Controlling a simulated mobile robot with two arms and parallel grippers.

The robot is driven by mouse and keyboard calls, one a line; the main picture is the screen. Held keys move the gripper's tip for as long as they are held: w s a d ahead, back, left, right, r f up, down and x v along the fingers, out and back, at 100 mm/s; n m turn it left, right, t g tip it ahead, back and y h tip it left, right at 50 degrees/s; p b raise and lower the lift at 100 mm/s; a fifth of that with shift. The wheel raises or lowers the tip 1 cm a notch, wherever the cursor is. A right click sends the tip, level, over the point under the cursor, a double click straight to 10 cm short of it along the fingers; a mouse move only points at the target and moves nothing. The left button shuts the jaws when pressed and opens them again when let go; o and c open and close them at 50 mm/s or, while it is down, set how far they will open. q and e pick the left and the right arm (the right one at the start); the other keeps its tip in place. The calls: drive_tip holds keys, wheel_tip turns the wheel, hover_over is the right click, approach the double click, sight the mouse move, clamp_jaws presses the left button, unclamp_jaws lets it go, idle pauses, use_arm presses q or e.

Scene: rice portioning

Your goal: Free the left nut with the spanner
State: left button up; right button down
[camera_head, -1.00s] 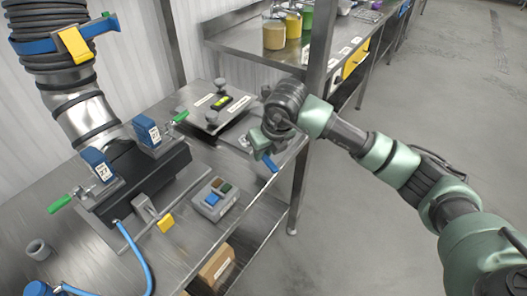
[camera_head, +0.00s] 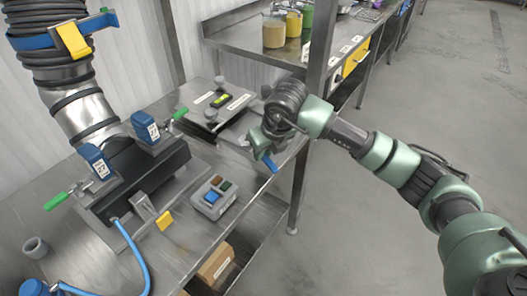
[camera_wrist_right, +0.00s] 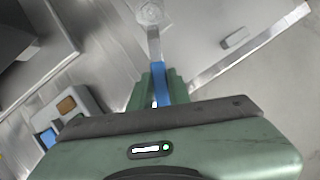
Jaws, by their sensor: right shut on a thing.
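My right gripper (camera_head: 266,140) is over the right edge of the steel bench and shut on the spanner. The spanner's blue handle (camera_head: 269,162) sticks out below the fingers in the head view. In the right wrist view the blue handle (camera_wrist_right: 163,82) lies between the fingers, and a silver shank runs up to a round head (camera_wrist_right: 150,12) at the top edge. A hexagonal shape shows at that head; I cannot tell how the head sits on a nut. The gripper hides this spot in the head view. My left gripper is not in view.
A metal plate (camera_head: 203,97) with round knobs and a yellow level lies behind the gripper. A dark clamped block (camera_head: 150,180) with green handles and a large pipe (camera_head: 85,115) fill the left. Open floor lies right.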

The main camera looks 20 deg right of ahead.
drive_tip(key=shift+f+b, duration=0.2)
drive_tip(key=shift+b, duration=0.25)
idle(0.5)
drive_tip(key=shift+w+d+f+n+b, duration=0.1)
drive_tip(key=shift+w+d+n+b, duration=0.05)
drive_tip(key=shift+d+n+b, duration=0.2)
drive_tip(key=shift+w+d+n+y+b, duration=0.1)
drive_tip(key=shift+d+n+y+b, duration=0.2)
drive_tip(key=shift+d+n+y, duration=0.2)
